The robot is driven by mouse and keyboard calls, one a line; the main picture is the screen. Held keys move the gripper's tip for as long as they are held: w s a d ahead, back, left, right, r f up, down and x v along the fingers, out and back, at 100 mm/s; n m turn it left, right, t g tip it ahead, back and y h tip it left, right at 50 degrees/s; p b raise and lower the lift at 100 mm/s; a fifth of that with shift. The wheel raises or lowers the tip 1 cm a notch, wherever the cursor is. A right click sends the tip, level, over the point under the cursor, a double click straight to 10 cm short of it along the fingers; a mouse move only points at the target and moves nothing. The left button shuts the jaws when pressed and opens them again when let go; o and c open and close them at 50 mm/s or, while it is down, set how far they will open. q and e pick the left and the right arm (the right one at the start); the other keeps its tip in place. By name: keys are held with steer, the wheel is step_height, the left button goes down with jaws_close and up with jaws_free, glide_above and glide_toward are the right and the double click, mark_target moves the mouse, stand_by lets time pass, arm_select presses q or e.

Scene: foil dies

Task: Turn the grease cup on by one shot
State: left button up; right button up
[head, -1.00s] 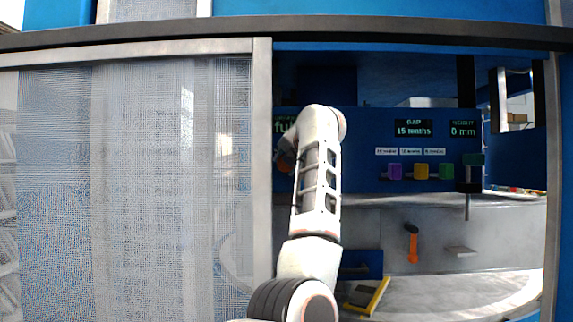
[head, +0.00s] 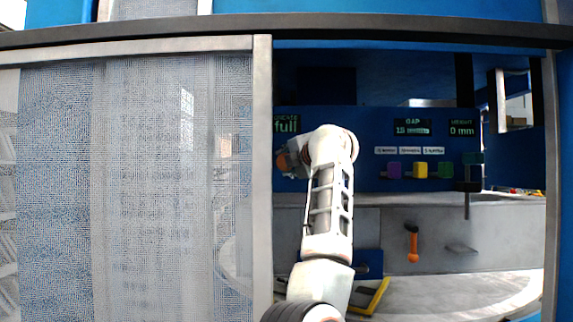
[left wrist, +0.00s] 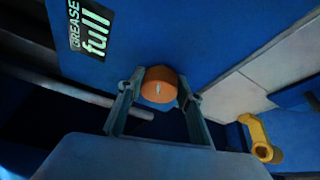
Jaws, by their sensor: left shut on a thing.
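In the head view the left gripper (head: 291,158) is small and partly hidden by my own arm. A grease display (left wrist: 91,30) near the cap reads "full"; it also shows in the head view (head: 286,125). My right gripper is not in view.
A mesh sliding door (head: 150,190) covers the left, its frame post (head: 263,180) close beside my arm. Purple, yellow and green blocks (head: 421,170) sit on the panel to the right. An orange handle (head: 412,243) hangs below. A yellow handle (left wrist: 256,134) shows in the wrist view.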

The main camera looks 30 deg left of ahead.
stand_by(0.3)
arm_select(q)
steer(key=o, duration=1.1)
steer(key=shift+a, duration=0.1)
